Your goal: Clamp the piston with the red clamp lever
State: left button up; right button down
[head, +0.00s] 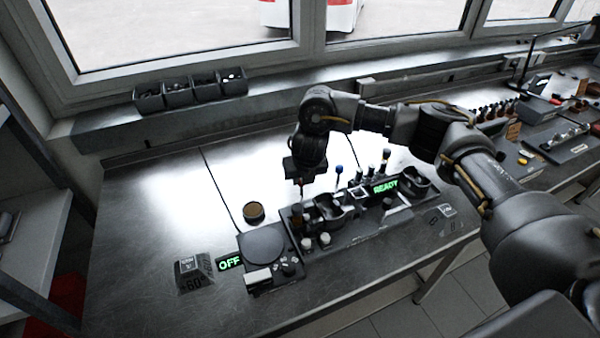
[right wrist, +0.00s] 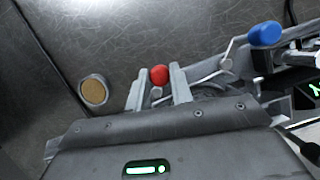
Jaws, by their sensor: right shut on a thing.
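My right gripper (head: 302,182) reaches down over the left part of the black fixture (head: 365,227). In the right wrist view its two fingers (right wrist: 158,88) are shut on the red knob (right wrist: 158,74) of the clamp lever, one finger on each side. A second lever with a blue knob (head: 339,169) stands to the right and also shows in the right wrist view (right wrist: 264,33). The piston cannot be made out clearly, and the gripper covers part of the clamp. My left gripper is not in view.
A round plate device (head: 263,247) with a green OFF display (head: 229,263) sits left of the fixture. A small round brown-topped piece (head: 253,211) lies behind it. A green READY display (head: 384,186) lights the fixture's right part. The left of the table is clear.

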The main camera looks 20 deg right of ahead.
jog(key=shift+d+m, duration=0.1)
jog(key=shift+m, duration=0.3)
jog(key=c, duration=1.3)
grip_release()
jog(key=shift+o, duration=0.2)
jog(key=v, duration=1)
jog(key=shift+s+r, duration=0.25)
jog(key=shift+r, duration=0.1)
